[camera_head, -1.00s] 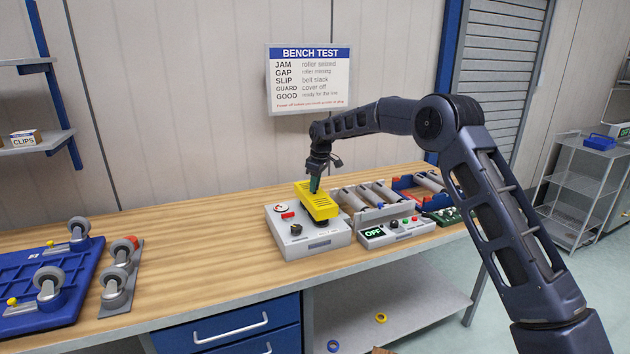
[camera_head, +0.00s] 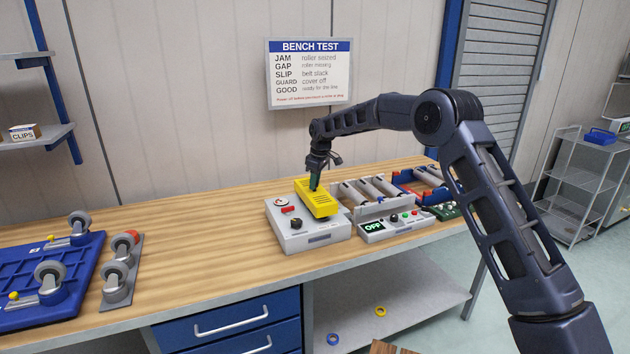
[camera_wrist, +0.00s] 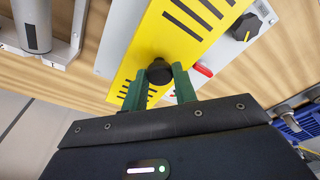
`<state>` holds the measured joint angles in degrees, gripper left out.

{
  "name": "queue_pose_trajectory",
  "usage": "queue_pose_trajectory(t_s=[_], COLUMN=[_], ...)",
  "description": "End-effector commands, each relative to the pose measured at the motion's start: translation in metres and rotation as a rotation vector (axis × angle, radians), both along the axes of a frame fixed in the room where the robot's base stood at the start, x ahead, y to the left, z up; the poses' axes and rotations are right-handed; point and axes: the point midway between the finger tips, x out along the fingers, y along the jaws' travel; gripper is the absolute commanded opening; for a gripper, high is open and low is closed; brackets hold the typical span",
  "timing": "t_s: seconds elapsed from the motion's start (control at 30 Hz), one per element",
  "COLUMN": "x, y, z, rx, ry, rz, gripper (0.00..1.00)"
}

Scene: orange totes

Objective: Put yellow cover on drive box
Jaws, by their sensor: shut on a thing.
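The yellow cover (camera_head: 322,205) has black slots and a black knob (camera_wrist: 160,72) on top. The light grey drive box (camera_head: 318,242) stands on the bench. The cover lies over the right part of the box top, and no clear gap shows between them; I cannot tell whether it is fully seated. My gripper (camera_head: 313,187) points down and is shut on the knob. In the wrist view, its green fingers (camera_wrist: 160,85) are on both sides of the knob, and the yellow cover (camera_wrist: 185,45) fills the upper middle. The box's black dial (camera_head: 296,223) and red switch (camera_head: 288,209) are uncovered.
A roller unit (camera_head: 368,192) and a control panel showing OFF (camera_head: 395,226) stand close to the right of the box. A blue caster board (camera_head: 45,285) lies at the left.

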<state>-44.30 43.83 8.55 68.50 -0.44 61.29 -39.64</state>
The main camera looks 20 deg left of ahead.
Motion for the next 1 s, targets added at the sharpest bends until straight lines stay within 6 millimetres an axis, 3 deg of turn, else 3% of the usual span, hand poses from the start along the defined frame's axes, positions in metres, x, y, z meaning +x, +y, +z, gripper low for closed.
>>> queue_pose_trajectory(t_s=[1.0], x=[0.0], y=[0.0], z=[-0.025], rx=[0.0], ry=[0.0], rz=[0.0], gripper=[0.0])
